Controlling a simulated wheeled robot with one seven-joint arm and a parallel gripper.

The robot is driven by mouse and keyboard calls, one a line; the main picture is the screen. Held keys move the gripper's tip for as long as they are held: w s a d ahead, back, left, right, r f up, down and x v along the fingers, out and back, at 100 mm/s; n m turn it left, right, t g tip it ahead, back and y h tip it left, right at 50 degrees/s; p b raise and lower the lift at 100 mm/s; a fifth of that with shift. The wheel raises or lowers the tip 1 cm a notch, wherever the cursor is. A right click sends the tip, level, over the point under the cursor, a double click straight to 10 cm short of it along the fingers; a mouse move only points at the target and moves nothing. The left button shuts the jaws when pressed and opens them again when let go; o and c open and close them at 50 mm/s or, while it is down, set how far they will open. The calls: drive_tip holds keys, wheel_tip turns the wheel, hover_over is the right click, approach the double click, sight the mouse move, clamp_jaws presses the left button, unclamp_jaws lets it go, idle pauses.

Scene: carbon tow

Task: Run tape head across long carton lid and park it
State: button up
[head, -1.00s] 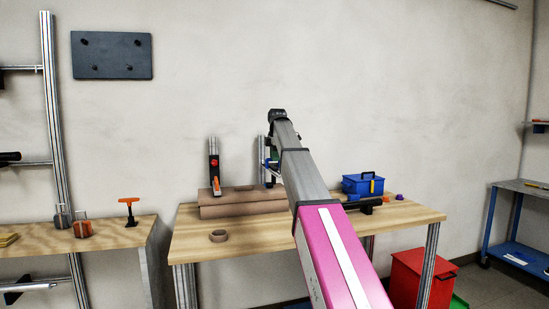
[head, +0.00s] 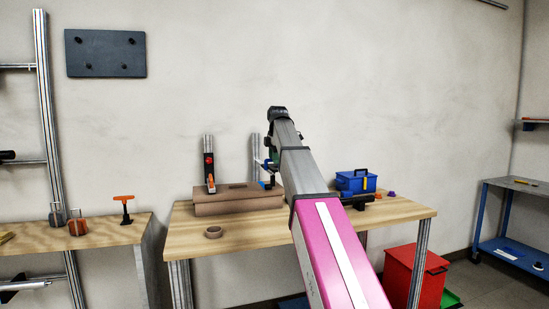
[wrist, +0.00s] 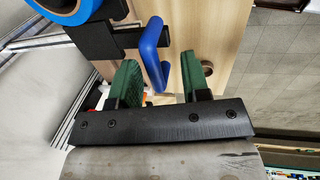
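The long brown carton (head: 240,203) lies at the back left of the wooden workbench (head: 250,238), its lid facing up. In the wrist view, a tape head with a blue tape roll (wrist: 75,10), a black body (wrist: 110,40) and a bent blue handle (wrist: 153,55) is close to my gripper (wrist: 160,85). My green fingers are apart, with the handle between and just beyond them in the picture. I cannot tell whether either finger touches it. In the head view my arm hides most of the gripper.
Metal posts (head: 208,155) rise beside the carton, one with a red and orange fitting. A brown ring (head: 213,232) lies in front. A blue toolbox (head: 356,181) stands at right on the bench. A red bin (head: 415,275) is on the floor. The bench's front middle is clear.

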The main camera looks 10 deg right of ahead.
drive_tip(key=shift+w, duration=0.1)
drive_tip(key=shift+r, duration=0.25)
wheel_tip(320, 180, up, 10)
drive_tip(key=s, duration=0.2)
drive_tip(key=shift+d, duration=0.15)
drive_tip(key=shift+s, duration=0.15)
